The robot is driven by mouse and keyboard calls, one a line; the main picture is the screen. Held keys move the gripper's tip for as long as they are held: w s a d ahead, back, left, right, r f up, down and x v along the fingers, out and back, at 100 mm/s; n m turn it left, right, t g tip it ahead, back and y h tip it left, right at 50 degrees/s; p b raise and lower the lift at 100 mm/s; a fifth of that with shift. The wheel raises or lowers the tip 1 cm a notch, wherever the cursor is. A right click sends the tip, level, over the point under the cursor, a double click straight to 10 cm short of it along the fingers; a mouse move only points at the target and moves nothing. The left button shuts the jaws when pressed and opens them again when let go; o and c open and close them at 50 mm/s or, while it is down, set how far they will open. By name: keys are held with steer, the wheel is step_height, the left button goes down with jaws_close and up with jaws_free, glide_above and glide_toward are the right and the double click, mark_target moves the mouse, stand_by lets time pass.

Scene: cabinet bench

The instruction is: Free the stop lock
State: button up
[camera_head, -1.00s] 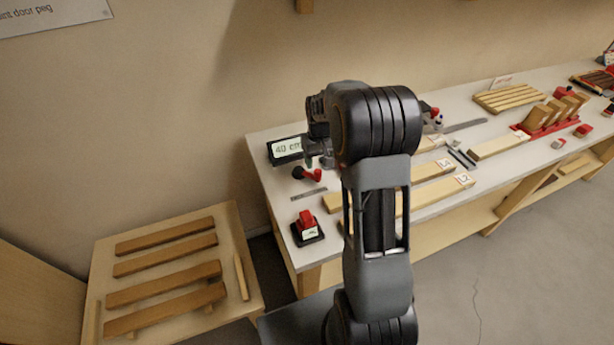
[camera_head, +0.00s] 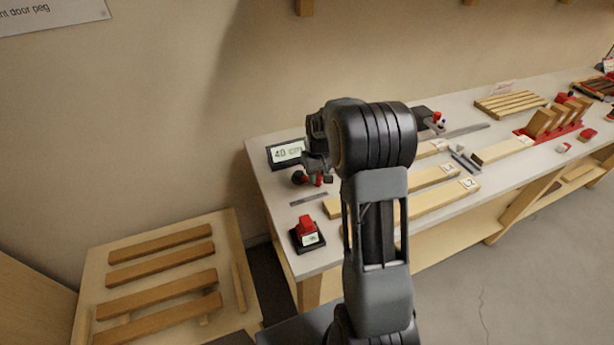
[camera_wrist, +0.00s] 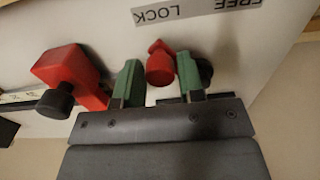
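A label reading FREE and LOCK (camera_wrist: 195,10) shows upside down at the top of the wrist view. Below it is a small red pointed part (camera_wrist: 160,64), seemingly the stop lock's lever. My gripper (camera_wrist: 160,84) has its green fingers apart, one on each side of this red part. Whether they touch it is unclear. A black round part (camera_wrist: 206,70) is partly hidden behind the right finger. A red block (camera_wrist: 72,72) with a black knob (camera_wrist: 55,103) lies left of the fingers. In the head view my gripper (camera_head: 318,168) is low over red and black parts (camera_head: 299,178).
A display reading 40 cm (camera_head: 287,154) stands behind the gripper. A red button on a black base (camera_head: 307,232) is at the bench's front left corner. Labelled wooden strips (camera_head: 440,197) lie to the right. A low slatted stand (camera_head: 165,275) is at left.

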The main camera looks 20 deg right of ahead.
steer(key=shift+c, duration=1)
steer(key=shift+a, duration=0.1)
steer(key=shift+s+a, duration=0.5)
steer(key=shift+a, duration=0.5)
steer(key=shift+s+a, duration=0.2)
steer(key=shift+a, duration=0.7)
